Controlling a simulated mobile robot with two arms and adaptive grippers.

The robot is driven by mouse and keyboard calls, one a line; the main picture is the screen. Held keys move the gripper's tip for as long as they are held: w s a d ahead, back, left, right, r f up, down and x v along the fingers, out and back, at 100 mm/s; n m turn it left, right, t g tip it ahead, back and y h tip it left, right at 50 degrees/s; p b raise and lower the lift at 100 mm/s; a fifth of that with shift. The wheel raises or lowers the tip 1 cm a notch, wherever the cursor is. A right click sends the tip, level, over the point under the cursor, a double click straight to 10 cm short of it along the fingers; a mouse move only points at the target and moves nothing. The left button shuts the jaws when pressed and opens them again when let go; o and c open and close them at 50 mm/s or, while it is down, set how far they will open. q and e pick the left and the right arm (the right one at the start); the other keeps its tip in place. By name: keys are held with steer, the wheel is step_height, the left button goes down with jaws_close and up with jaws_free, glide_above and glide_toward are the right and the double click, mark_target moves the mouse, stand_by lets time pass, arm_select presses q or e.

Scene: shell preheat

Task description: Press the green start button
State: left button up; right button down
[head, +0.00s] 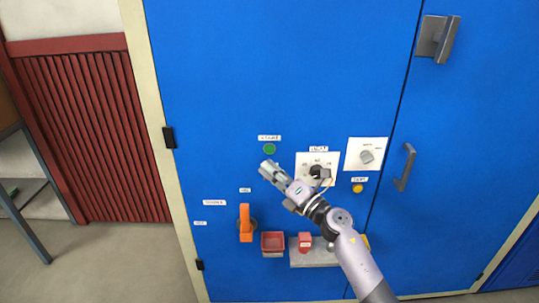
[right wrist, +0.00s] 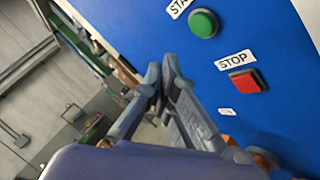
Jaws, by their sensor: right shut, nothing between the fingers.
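The round green start button (head: 269,149) sits on the blue cabinet front under a white label in the head view. In the right wrist view the green button (right wrist: 203,23) is at the top, beside a label partly reading START. My right gripper (head: 266,166) is shut and empty, with its tips just below the green button in the head view. In the right wrist view its fingertips (right wrist: 161,72) are left of and below the button, with a visible gap between them and the panel. My left gripper is not in view.
A red STOP button (right wrist: 248,80) sits below the green one; my gripper hides it in the head view. Nearby are a yellow button (head: 358,188), a white dial plate (head: 378,145), an orange handle (head: 245,222), a red bin (head: 272,242) and a door handle (head: 405,167).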

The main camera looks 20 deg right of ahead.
mark_target(270, 149)
steer(key=shift+w+d+b, duration=0.3)
steer(key=shift+w+b, duration=0.1)
steer(key=shift+w, duration=0.55)
steer(key=shift+w+d+b, duration=0.25)
steer(key=shift+w+b, duration=0.1)
steer(key=shift+w, duration=0.6)
steer(key=shift+w+d, duration=0.1)
steer(key=shift+w, duration=0.3)
steer(key=shift+w+d+b, duration=0.15)
steer(key=shift+w+b, duration=0.25)
steer(key=shift+b, duration=0.15)
stand_by(0.4)
steer(key=shift+s, duration=0.1)
steer(key=shift+s+a+p, duration=0.2)
steer(key=shift+s+p, duration=0.4)
steer(key=shift+s, duration=0.15)
